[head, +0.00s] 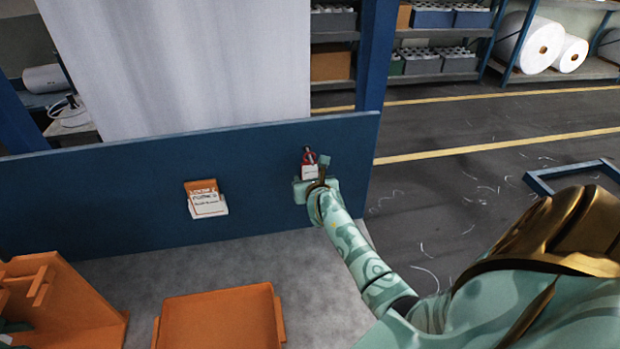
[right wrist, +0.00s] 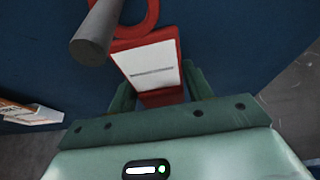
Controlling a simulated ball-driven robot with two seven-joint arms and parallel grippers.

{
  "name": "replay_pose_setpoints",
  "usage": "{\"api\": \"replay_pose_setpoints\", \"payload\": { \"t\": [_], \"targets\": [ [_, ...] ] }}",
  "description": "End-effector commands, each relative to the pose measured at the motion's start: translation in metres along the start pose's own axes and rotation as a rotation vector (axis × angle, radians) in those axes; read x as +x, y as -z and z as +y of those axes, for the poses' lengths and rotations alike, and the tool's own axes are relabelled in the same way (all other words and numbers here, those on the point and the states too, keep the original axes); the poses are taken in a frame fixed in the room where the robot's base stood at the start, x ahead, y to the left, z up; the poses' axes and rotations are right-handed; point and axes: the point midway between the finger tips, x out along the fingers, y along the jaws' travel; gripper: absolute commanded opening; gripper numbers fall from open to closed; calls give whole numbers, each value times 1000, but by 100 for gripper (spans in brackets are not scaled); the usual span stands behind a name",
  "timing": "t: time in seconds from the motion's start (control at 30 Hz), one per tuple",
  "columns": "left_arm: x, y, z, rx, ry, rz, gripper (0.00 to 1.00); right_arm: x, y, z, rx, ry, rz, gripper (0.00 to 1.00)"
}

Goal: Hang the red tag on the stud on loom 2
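The red tag (head: 310,172), with a white label face, is at the right part of the blue loom panel. In the right wrist view the tag (right wrist: 148,66) stands between the fingers of my right gripper (right wrist: 162,92), which look shut on its lower part. My right gripper also shows in the head view (head: 316,178). The grey stud (right wrist: 93,38) sticks out beside and across the tag's red ring (right wrist: 140,18); I cannot tell whether it passes through the ring. The stud (head: 307,149) shows small and dark in the head view. My left gripper is out of view.
An orange holder with white cards (head: 206,200) is on the blue panel (head: 120,190), left of the tag. An orange tray (head: 222,318) and an orange rack (head: 70,310) are on the grey table (head: 320,280). Shelves with white rolls (head: 530,42) stand behind.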

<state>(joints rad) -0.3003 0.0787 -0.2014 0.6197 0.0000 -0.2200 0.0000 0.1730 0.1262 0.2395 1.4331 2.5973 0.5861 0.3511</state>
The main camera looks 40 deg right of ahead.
Motion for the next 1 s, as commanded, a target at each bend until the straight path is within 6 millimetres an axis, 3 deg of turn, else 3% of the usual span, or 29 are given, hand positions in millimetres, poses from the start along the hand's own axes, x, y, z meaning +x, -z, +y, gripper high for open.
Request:
{"api": "replay_pose_setpoints", "payload": {
  "t": [0.03, 0.1, 0.77, 1.0],
  "targets": [
    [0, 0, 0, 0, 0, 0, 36, 0, 0, 0, 0, 0, 0, 36],
    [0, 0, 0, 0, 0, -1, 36, 0, 0, 0, 0, 0, 0, 16],
    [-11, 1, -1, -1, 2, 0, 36, -14, 0, 1, 0, -1, 0, 16],
    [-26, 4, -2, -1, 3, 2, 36, -40, 5, 1, 0, 0, 2, 16]
  ]
}}
